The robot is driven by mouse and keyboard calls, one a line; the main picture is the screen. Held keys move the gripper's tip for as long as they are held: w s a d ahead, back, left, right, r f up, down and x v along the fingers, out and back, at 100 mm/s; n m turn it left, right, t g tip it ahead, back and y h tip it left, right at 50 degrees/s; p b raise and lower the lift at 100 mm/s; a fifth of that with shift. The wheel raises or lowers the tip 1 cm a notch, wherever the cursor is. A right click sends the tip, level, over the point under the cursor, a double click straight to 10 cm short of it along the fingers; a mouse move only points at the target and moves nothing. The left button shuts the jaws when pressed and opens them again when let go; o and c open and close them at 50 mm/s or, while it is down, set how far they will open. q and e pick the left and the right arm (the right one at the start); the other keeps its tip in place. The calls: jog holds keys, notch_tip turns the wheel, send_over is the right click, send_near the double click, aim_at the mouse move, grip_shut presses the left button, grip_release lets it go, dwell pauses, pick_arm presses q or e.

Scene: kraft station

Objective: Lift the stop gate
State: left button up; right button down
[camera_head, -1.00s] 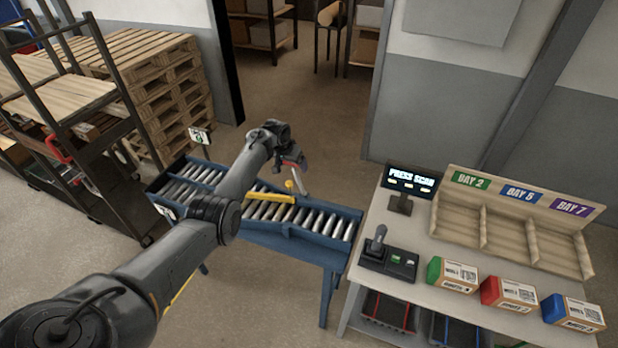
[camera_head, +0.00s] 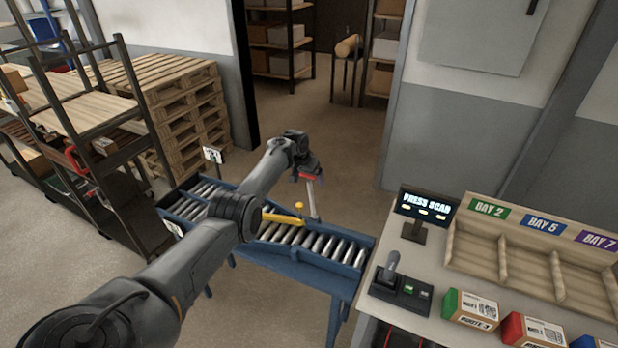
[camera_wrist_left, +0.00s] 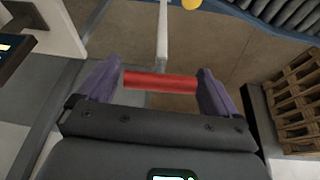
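The stop gate shows as a yellow bar (camera_head: 283,218) lying low across the conveyor rollers, with a yellow knob (camera_head: 299,205) beside it. A pale lever (camera_head: 313,201) rises by the knob to a red handle (camera_head: 311,176). My left gripper (camera_head: 307,172) is at the handle, above the conveyor's far side. In the left wrist view the red handle (camera_wrist_left: 160,82) spans the gap between the widely spaced purple fingers, and the pale lever (camera_wrist_left: 163,35) runs away from it. I cannot tell whether the fingers touch the handle ends. My right gripper is out of view.
The blue roller conveyor (camera_head: 350,274) stands beside a table (camera_head: 432,262) with a screen (camera_head: 426,205), a joystick box (camera_head: 401,291), labelled bays and coloured boxes. Pallets (camera_head: 180,110) and a shelf cart (camera_head: 100,115) stand to the left. Open floor lies behind the conveyor.

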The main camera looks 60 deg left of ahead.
pick_arm(q)
jog(key=shift+o, duration=0.4)
jog(key=shift+w+a, duration=0.1)
jog(key=shift+r, duration=0.1)
jog(key=shift+s+r+p, duration=0.2)
jog(key=shift+r+p, duration=0.3)
jog(key=shift+r, duration=0.1)
jog(key=p+v, duration=0.1)
jog(key=v, duration=0.8)
jog(key=shift+s+r, duration=0.15)
